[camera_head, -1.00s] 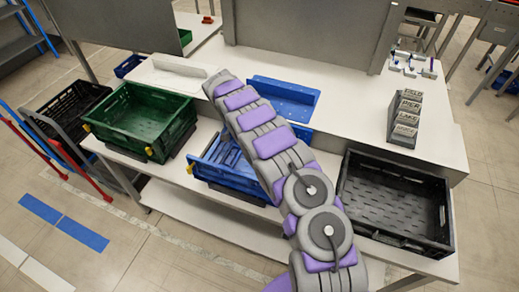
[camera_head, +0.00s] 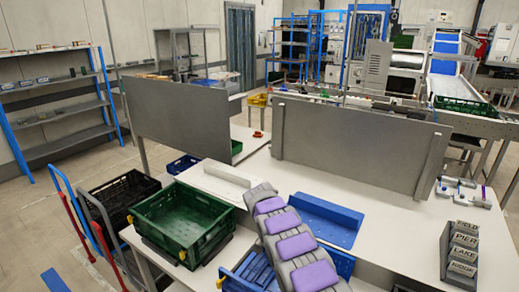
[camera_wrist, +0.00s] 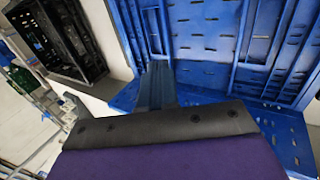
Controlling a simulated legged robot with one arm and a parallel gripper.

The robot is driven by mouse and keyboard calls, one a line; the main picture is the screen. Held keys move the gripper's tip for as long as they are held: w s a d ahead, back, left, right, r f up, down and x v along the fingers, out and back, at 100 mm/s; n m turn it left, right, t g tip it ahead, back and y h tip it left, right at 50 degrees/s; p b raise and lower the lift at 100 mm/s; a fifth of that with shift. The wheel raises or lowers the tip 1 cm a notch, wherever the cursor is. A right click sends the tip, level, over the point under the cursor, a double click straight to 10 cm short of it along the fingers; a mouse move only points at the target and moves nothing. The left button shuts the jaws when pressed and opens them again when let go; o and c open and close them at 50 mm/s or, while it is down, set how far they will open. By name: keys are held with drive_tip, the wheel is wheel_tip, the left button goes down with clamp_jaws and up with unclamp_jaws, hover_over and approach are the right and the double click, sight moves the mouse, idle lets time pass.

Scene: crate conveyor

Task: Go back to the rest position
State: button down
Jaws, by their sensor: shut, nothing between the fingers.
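My arm (camera_head: 290,240) reaches up from the bottom of the head view over the blue crate (camera_head: 255,274) at the table's front edge. My gripper is hidden there behind the arm. In the wrist view my gripper (camera_wrist: 156,82) shows as a dark narrow finger piece beyond a black and purple housing; it is shut and empty. The slotted walls of the blue crate (camera_wrist: 225,45) fill the middle and right of that view. I cannot tell the exact gap between the gripper and the crate.
A green crate (camera_head: 150,213) stands left of the blue one. A blue tray (camera_head: 325,208) and a rack of labelled grey blocks (camera_head: 463,243) are on the white table (camera_head: 400,225). Grey panels (camera_head: 350,145) stand behind. A black crate (camera_wrist: 88,65) shows in the wrist view.

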drive_tip(key=s+d+r+n+y, duration=0.1)
drive_tip(key=s+d+r, duration=0.3)
drive_tip(key=s+r, duration=0.6)
drive_tip(key=s+d+r+n, duration=0.1)
drive_tip(key=s+d+r, duration=0.2)
drive_tip(key=s+r, duration=0.7)
drive_tip(key=s+a+n+y, duration=0.2)
drive_tip(key=s, duration=1.2)
drive_tip(key=s+a+n+t+y, duration=0.1)
drive_tip(key=s+a+n, duration=0.1)
drive_tip(key=s, duration=1.1)
drive_tip(key=shift+s+a+n+y, duration=0.3)
drive_tip(key=shift+s+a+y, duration=0.05)
drive_tip(key=shift+a+y, duration=0.05)
drive_tip(key=shift+d, duration=0.15)
